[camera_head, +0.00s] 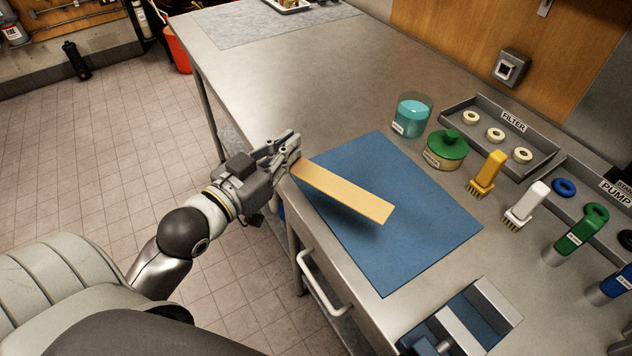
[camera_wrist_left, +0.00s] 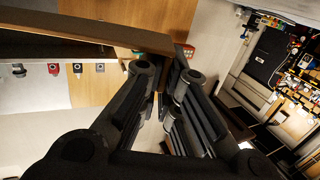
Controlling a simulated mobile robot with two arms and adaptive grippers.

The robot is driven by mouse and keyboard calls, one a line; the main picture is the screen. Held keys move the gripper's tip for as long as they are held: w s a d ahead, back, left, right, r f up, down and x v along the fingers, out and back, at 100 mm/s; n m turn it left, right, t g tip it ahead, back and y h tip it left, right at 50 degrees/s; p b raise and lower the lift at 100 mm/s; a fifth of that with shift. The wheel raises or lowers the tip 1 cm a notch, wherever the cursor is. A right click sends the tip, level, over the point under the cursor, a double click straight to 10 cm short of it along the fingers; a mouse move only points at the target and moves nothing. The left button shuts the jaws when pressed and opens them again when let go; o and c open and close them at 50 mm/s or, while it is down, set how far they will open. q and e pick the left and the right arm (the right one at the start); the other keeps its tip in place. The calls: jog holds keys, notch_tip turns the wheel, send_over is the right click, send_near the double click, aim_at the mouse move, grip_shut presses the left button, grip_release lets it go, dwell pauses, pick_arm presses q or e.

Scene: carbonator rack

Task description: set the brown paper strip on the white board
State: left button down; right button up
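The brown paper strip (camera_head: 345,190), a long flat tan piece, is held by its left end in my left gripper (camera_head: 290,155). It extends to the right over the blue mat (camera_head: 420,225), with a shadow below it, so it appears raised. In the left wrist view the strip (camera_wrist_left: 90,27) runs from the top left to the fingertips of my left gripper (camera_wrist_left: 166,66), which are closed on its end. I cannot make out a white board in either view. My right gripper is not in view.
Behind the mat stand a glass jar of blue liquid (camera_head: 411,115) and a green-lidded jar (camera_head: 446,150). Yellow (camera_head: 488,174) and white (camera_head: 526,205) brushes and a filter tray (camera_head: 540,150) are at the right. A vise-like block (camera_head: 465,325) is in front. The table's far left is mostly clear.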

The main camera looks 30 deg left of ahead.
aim_at(311, 162)
pick_arm(q)
jog(key=w+d+f, duration=0.2)
jog(key=f, duration=0.1)
jog(key=w+d+f, duration=0.1)
jog(key=f, duration=0.1)
jog(key=shift+w+f, duration=0.15)
jog(key=shift+w, duration=0.2)
jog(key=f, duration=0.3)
jog(key=shift+w+d+f, duration=0.1)
jog(key=shift+w+d, duration=0.2)
jog(key=shift+w, duration=0.05)
jog(key=shift+f, duration=0.4)
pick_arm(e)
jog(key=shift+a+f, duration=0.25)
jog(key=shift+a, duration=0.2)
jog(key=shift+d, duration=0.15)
pick_arm(q)
jog(key=c, duration=1.6)
grip_release()
jog(key=shift+f, duration=0.1)
jog(key=shift+c, duration=0.2)
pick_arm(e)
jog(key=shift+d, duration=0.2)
